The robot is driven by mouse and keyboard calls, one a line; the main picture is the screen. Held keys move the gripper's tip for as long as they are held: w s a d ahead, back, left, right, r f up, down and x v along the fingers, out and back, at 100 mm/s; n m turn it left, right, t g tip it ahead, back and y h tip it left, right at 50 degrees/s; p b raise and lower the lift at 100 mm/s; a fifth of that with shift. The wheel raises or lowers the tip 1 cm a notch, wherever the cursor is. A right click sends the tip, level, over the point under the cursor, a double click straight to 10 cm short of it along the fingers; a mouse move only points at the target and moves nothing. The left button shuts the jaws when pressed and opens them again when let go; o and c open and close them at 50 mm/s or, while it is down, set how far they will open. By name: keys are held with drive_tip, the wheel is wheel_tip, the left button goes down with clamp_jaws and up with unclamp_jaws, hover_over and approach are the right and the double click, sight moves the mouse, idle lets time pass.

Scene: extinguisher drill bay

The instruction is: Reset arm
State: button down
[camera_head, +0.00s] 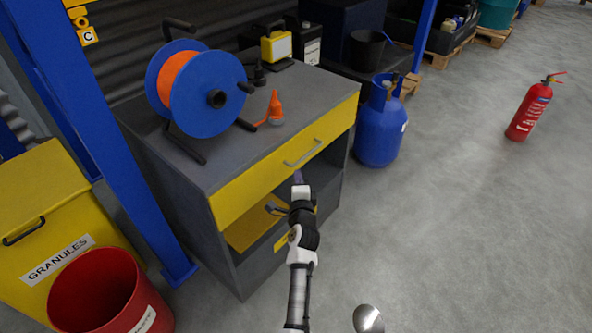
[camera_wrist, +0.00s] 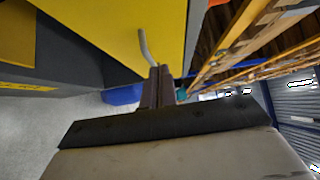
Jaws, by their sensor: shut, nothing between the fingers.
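My gripper (camera_head: 298,178) is in front of the grey workbench (camera_head: 185,164), just below its yellow drawer (camera_head: 290,150). The gripper also shows in the wrist view (camera_wrist: 161,72), with its two fingers together and nothing between them. The drawer's curved metal handle (camera_head: 303,153) is close to the fingertips, and in the wrist view the handle (camera_wrist: 146,46) appears beside them. I cannot tell whether they touch. The drawer looks closed. My arm reaches up from the bottom of the head view.
A red extinguisher (camera_head: 530,108) stands on open floor. A red bucket (camera_head: 95,290) and yellow granules bin (camera_head: 50,215) are at left.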

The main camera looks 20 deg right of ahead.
drive_tip(key=shift+v, duration=2.8)
